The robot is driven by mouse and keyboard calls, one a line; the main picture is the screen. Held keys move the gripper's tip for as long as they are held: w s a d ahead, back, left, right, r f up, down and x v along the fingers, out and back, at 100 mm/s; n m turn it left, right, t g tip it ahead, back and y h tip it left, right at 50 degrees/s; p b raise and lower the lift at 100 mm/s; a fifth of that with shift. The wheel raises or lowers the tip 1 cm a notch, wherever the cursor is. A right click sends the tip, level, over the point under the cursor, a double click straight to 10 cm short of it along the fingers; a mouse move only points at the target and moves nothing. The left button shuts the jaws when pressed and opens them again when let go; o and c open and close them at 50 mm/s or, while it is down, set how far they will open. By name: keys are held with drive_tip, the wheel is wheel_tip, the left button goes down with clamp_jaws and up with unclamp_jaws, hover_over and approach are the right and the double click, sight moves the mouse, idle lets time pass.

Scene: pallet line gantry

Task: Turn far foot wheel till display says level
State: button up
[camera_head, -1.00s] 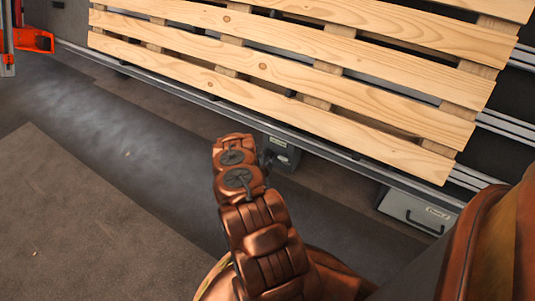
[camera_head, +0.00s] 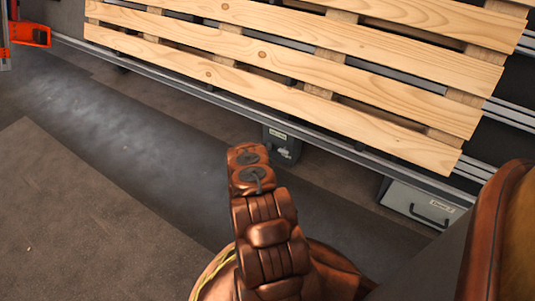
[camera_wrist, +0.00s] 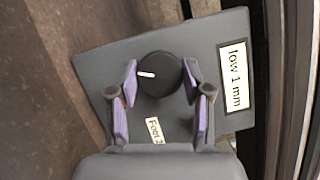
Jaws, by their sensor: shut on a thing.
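The foot wheel is a round black knob (camera_wrist: 160,74) with a short white mark pointing left in the wrist view. It sits on a grey foot box (camera_wrist: 110,75), with a small label reading "Foot 2", its end partly cut off. The white display (camera_wrist: 235,76) at the right reads "low 1 mm". My gripper (camera_wrist: 160,76) has its purple-padded fingers on both sides of the knob, shut on it. In the head view the foot box (camera_head: 284,147) shows beneath the rail, beyond my copper arm; my fingertips are hidden there.
A slatted wooden pallet (camera_head: 300,70) lies on the conveyor rail (camera_head: 200,92) above the box. A grey drawer unit (camera_head: 415,203) with a handle is at the right. An orange part (camera_head: 30,34) stands far left. The floor at left is clear.

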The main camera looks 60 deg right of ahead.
drive_tip(key=m+b, duration=0.1)
drive_tip(key=m+h+b, duration=0.1)
drive_tip(key=m, duration=0.1)
drive_tip(key=shift+f+m, duration=0.25)
drive_tip(key=shift+m, duration=0.05)
drive_tip(key=shift+r+m+g+h+b, duration=0.15)
drive_tip(key=shift+m+g+h+b, duration=0.15)
drive_tip(key=shift+m+h+b, duration=0.8)
drive_tip(key=shift+w+m+y, duration=0.1)
drive_tip(key=shift+m+y, duration=0.2)
drive_tip(key=shift+y, duration=0.1)
drive_tip(key=o, duration=1.2)
drive_tip(key=shift+c, duration=0.2)
drive_tip(key=shift+a, duration=0.15)
